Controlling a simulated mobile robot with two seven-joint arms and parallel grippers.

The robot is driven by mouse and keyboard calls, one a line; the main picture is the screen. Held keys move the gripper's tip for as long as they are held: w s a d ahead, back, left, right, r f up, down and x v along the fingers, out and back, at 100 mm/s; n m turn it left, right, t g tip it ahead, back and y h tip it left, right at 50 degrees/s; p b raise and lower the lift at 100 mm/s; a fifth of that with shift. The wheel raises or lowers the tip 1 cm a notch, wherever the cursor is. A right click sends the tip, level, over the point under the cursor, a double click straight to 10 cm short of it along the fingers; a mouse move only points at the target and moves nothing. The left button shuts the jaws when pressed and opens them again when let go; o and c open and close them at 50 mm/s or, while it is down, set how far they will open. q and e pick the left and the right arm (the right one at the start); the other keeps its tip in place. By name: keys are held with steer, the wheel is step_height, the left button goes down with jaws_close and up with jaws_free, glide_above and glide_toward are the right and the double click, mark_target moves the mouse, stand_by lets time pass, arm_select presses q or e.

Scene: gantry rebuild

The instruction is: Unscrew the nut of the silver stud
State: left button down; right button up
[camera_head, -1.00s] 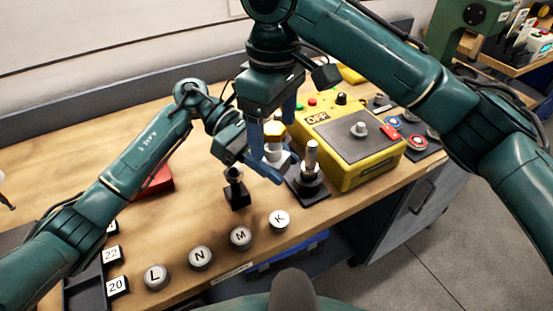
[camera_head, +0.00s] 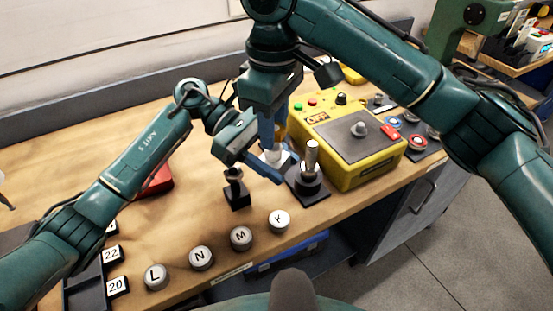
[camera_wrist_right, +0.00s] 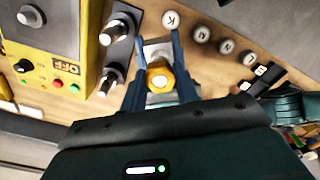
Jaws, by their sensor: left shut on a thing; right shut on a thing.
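The yellow-gold nut (camera_wrist_right: 160,78) sits on the silver stud, whose round grey tip (camera_wrist_right: 158,81) shows in its middle. In the head view the pale silver stud (camera_head: 274,155) stands upright on the bench, and the nut is mostly hidden behind blue fingers. My right gripper (camera_wrist_right: 159,62) points down from above and is shut on the nut, one finger on each side. My left gripper (camera_head: 268,160) reaches in from the left, lower down, and is shut on the stud below the nut. Its exact contact is partly hidden.
A dark-based post with a silver top (camera_head: 312,158) stands just right of the stud. A small black post (camera_head: 236,192) stands to its left. The yellow control box (camera_head: 375,165) is behind right. Round lettered knobs (camera_head: 241,238) line the bench's front.

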steer(key=n, duration=1.1)
steer(key=shift+n, duration=0.4)
steer(key=n, duration=0.5)
steer(key=shift+n, duration=0.4)
steer(key=n, duration=0.5)
steer(key=shift+r+n, duration=0.1)
steer(key=shift+n, duration=0.3)
steer(key=o, duration=1.8)
steer(key=shift+o, duration=0.2)
